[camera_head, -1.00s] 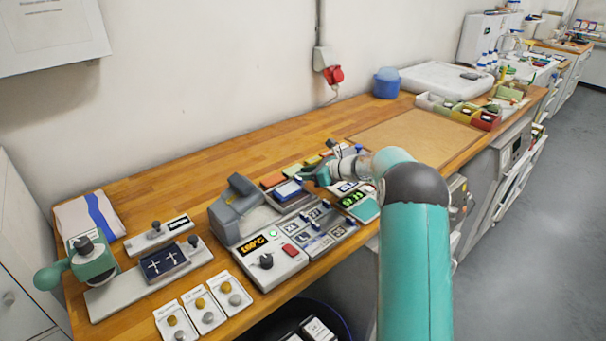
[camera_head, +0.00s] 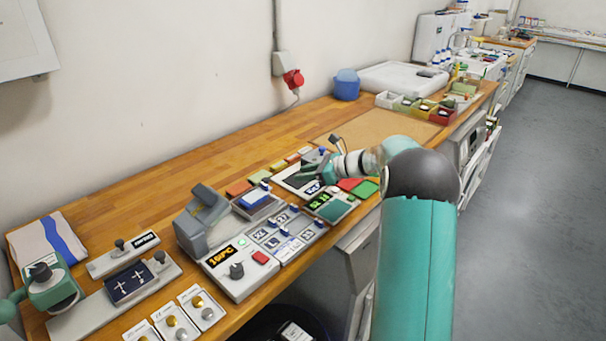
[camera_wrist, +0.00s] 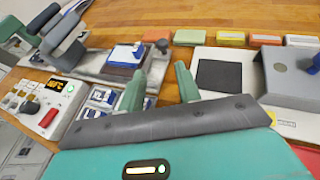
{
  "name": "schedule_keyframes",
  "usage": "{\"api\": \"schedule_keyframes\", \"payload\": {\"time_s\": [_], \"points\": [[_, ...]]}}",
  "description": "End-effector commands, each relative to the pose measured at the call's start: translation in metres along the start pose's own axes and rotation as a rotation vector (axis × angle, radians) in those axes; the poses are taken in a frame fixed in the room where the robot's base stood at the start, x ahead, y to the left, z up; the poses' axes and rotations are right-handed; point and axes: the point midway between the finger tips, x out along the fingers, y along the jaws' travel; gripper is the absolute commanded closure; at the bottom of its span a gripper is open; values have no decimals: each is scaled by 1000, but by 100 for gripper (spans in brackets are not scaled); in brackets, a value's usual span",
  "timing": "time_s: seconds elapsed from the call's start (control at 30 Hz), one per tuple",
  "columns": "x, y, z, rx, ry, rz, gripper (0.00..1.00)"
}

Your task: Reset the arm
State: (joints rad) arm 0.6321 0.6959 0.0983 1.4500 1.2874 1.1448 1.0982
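My gripper (camera_wrist: 160,92) shows in the wrist view with its two teal fingers spread apart and nothing between them. In the head view my gripper (camera_head: 320,168) hangs over the wooden bench, above the devices right of the heat press. The gap between the fingers faces the bench top and the row of small coloured blocks behind. My arm reaches in from the lower right of the head view.
A grey heat press (camera_head: 203,222) with a control box (camera_head: 238,268) stands left of my gripper. A pad printer (camera_head: 50,285) is at far left. Small coloured blocks (camera_wrist: 188,37) line the back. A brown mat (camera_head: 375,130) lies clear at right; bins (camera_head: 443,115) stand beyond.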

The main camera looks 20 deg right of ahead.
Motion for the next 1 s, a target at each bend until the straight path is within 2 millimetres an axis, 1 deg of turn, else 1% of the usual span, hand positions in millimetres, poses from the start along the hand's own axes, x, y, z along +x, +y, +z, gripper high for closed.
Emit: {"api": "schedule_keyframes", "payload": {"time_s": [0.27, 0.37, 0.47, 0.57, 0.6, 0.67, 0.7, 0.83, 1.0], "points": [[1, 2, 2, -8, 4, 2, 66], [3, 16, 12, -60, 30, 20, 66], [5, 44, 30, -178, 87, 57, 66], [5, 84, 50, -341, 165, 112, 66], [3, 101, 57, -412, 196, 135, 66], [0, 126, 66, -518, 241, 168, 66], [-3, 142, 70, -588, 270, 193, 66], [-15, 194, 83, -818, 357, 271, 66], [-38, 257, 89, -1120, 457, 377, 66]]}}
